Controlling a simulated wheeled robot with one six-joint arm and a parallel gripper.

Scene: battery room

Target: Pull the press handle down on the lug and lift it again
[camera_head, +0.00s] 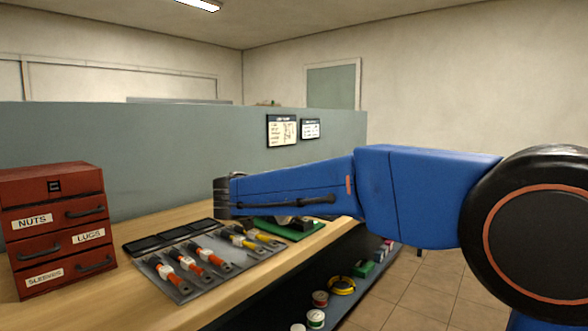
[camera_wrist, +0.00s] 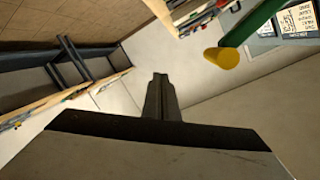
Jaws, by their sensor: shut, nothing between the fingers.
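The press handle shows in the wrist view as a green bar with a yellow round grip (camera_wrist: 222,57), to the right of my gripper (camera_wrist: 160,77). My gripper's fingers are together and empty, and they are apart from the grip. In the head view my blue arm reaches left across the bench and covers most of the press. Only a green base (camera_head: 307,235) and some grey metal show below the arm. The handle is hidden in that view. I cannot make out the lug in either view.
A red drawer cabinet (camera_head: 55,225) stands at the left of the wooden bench (camera_head: 130,218). A grey tray (camera_head: 185,292) with several orange- and yellow-handled tools lies in front of the press. Spools (camera_head: 320,299) sit on a lower shelf. A grey partition (camera_head: 170,145) stands behind.

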